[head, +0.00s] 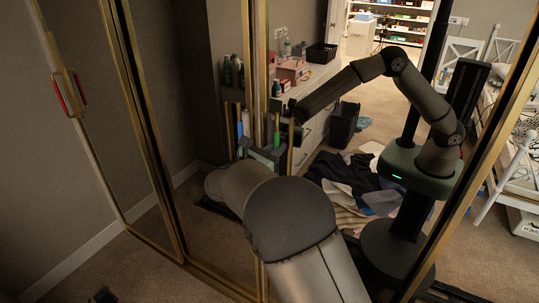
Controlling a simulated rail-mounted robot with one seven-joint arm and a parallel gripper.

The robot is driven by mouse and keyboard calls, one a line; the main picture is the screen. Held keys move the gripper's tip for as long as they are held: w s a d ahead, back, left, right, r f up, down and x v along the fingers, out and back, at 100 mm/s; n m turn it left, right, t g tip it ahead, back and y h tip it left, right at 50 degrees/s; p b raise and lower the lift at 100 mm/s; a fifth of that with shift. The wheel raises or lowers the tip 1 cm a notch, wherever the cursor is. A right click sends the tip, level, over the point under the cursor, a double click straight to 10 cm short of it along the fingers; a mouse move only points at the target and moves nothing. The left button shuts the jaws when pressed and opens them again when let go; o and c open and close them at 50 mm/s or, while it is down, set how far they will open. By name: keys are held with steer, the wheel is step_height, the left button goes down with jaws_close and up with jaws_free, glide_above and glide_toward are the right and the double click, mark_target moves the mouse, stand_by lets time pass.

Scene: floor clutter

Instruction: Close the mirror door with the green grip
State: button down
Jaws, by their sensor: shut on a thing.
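The mirror door (400,255) has a gold frame and fills the right half of the head view, with the room and my own arm reflected in it. The green grip (276,139) is a small upright bar by the gold edge near the middle of the view. My gripper (265,152) is at this grip, past my forearm, and is shut on it. My arm covers the lower part of the door edge, and the fingertips are small and dark. Whether the door is fully closed I cannot tell.
Another gold-framed panel with a red grip (71,93) stands at the left. Dark carpet (130,275) lies in front at the lower left. Clothes (350,180), a white counter and shelves show in the mirror. A small dark object (103,295) lies at the bottom left.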

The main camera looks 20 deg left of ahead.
steer(key=shift+w+a, duration=0.1)
steer(key=shift+a, duration=0.95)
steer(key=c, duration=1.5)
jaws_free()
steer(key=shift+d, duration=0.2)
steer(key=shift+c, duration=0.2)
steer(key=b+v, duration=0.2)
steer(key=v, duration=1.5)
steer(key=shift+s, duration=0.2)
